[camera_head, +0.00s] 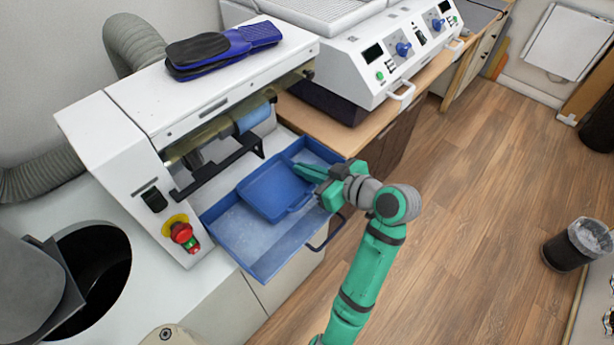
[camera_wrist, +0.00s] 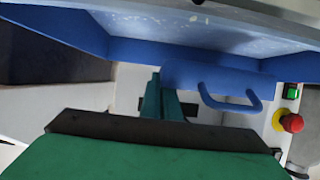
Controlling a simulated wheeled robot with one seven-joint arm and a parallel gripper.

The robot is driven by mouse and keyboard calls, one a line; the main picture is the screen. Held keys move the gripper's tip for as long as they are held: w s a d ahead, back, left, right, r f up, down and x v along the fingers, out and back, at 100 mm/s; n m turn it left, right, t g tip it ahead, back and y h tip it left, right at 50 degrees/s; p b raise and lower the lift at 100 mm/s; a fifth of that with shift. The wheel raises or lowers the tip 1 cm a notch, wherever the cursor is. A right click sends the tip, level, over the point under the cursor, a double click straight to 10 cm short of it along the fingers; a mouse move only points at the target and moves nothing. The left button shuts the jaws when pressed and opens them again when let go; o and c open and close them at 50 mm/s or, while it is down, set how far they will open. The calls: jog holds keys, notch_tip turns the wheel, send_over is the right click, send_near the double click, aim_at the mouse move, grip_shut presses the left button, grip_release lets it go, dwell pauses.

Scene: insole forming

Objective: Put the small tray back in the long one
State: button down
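The long blue tray (camera_head: 262,262) lies at the front of the white machine, its black handle toward the front right. The small blue tray (camera_head: 268,190) shows over its middle and back part. I cannot tell whether the small tray rests on the floor of the long one or hangs just above it. My green gripper (camera_head: 308,172) is at the right corner of the small tray. In the wrist view its fingers (camera_wrist: 166,100) are close together on either side of the small tray's edge (camera_wrist: 215,78), beside its loop handle (camera_wrist: 230,104). The fingertips are partly hidden.
The machine's black bar (camera_head: 218,170) and roller stand just behind the long tray. Its red stop button (camera_head: 181,232) is at the left. A second white machine (camera_head: 390,60) stands behind right.

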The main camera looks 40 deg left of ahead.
jog(key=shift+w+a+f, duration=0.2)
jog(key=shift+w+f, duration=0.25)
jog(key=shift+f, duration=0.15)
jog(key=shift+w+a+f, duration=0.2)
jog(key=shift+w+f, duration=0.25)
jog(key=shift+f, duration=0.15)
jog(key=shift+w+f, duration=0.1)
jog(key=shift+f, duration=1.55)
jog(key=shift+f, duration=0.2)
jog(key=c, duration=2)
grip_release()
jog(key=shift+r, duration=0.15)
jog(key=shift+d+r, duration=0.15)
jog(key=v, duration=1.1)
jog(key=shift+d+r, duration=0.15)
jog(key=shift+d, duration=0.1)
